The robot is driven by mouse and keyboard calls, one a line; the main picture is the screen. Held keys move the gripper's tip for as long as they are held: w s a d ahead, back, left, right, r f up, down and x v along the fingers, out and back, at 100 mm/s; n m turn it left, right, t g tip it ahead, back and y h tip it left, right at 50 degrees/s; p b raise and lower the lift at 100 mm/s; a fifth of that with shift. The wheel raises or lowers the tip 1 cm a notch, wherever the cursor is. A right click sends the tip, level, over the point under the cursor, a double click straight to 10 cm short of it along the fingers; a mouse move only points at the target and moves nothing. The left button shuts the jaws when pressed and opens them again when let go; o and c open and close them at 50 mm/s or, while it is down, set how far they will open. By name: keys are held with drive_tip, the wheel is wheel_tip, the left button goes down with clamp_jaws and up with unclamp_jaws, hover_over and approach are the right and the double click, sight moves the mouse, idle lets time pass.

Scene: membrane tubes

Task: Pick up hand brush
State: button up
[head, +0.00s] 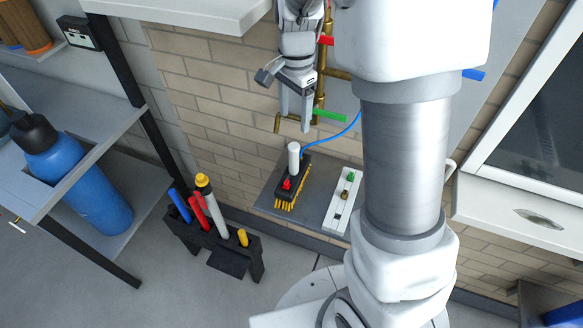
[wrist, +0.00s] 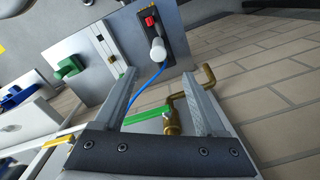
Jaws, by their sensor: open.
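The hand brush (head: 287,190) has a black body, yellow bristles along its lower edge, a red part on top and a white upright handle. It rests on a grey shelf (head: 265,200) against the brick wall. In the wrist view the brush (wrist: 150,22) shows at the top, with its white handle end towards me, beyond the fingertips. My gripper (head: 294,115) is open and empty, pointing down above and behind the brush, apart from it. Its two fingers (wrist: 160,80) frame a gap in the wrist view.
A white panel with a green switch (head: 343,200) sits right of the brush. Brass pipes with a green-handled valve (head: 328,115) and a blue hose (head: 335,138) are close to my gripper. A black rack (head: 215,240) holds several tools. A blue bottle (head: 85,175) stands left.

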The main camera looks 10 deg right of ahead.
sight(294, 145)
wheel_tip(294, 145, down, 7)
drive_tip(key=shift+r, duration=0.1)
drive_tip(key=shift+s+f, duration=0.1)
drive_tip(key=shift+f, duration=2.65)
drive_tip(key=shift+c, duration=0.2)
clamp_jaws()
drive_tip(key=shift+r, duration=0.1)
